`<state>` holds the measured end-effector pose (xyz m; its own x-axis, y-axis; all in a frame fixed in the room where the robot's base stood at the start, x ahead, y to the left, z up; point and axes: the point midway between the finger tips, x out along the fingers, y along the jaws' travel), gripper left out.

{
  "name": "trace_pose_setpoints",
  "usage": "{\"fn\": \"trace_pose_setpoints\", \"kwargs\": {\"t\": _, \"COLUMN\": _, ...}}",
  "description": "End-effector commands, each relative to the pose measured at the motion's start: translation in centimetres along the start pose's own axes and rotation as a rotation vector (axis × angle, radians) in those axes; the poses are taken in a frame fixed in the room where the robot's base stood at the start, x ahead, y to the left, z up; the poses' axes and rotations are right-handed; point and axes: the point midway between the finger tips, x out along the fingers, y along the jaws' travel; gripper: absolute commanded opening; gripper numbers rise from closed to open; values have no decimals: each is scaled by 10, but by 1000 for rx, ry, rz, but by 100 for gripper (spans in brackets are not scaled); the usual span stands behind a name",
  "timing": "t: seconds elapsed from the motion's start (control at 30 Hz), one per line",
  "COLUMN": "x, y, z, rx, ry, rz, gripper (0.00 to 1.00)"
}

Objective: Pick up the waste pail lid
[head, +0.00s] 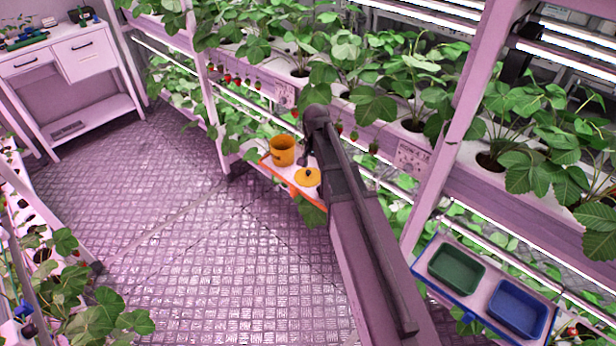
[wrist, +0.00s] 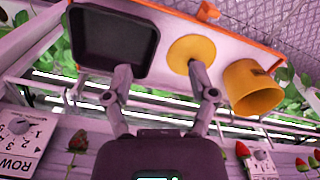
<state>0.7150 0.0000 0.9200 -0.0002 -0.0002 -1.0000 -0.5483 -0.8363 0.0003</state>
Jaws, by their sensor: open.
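The waste pail lid is a flat yellow disc (head: 305,181) with a dark knob, lying on an orange-edged shelf (head: 266,164) in the head view. In the wrist view the lid (wrist: 186,49) is at top centre. My gripper (wrist: 160,76) is open and empty, its two fingers spread. The right fingertip overlaps the lid's lower edge in the picture; I cannot tell whether it touches. The knob is not clear there. The orange-yellow pail (head: 282,151) stands beside the lid; it also shows in the wrist view (wrist: 250,92), right of the right finger.
A black tray (wrist: 112,42) sits on the same shelf, left of the lid. A small orange-yellow item (wrist: 208,11) is at the wrist view's top edge. Plant racks with strawberries line the shelf's back. Green (head: 456,270) and blue (head: 517,308) trays stand at right. The floor at left is clear.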

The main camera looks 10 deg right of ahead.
Motion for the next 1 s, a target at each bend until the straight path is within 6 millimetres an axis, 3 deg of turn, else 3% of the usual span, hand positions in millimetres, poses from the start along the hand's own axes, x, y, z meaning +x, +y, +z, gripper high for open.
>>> {"fn": "trace_pose_setpoints", "kwargs": {"t": 0.03, "x": 0, "y": -17, "z": -25, "rx": 57, "ry": 0, "rz": 0, "gripper": 73}}
{"fn": "trace_pose_setpoints", "kwargs": {"t": 0.1, "x": 0, "y": -30, "z": -44, "rx": 137, "ry": 0, "rz": 0, "gripper": 73}}
{"fn": "trace_pose_setpoints", "kwargs": {"t": 0.33, "x": 0, "y": -56, "z": -85, "rx": 318, "ry": 0, "rz": 0, "gripper": 73}}
{"fn": "trace_pose_setpoints", "kwargs": {"t": 1.0, "x": 4, "y": -62, "z": -91, "rx": 363, "ry": 0, "rz": 0, "gripper": 73}}
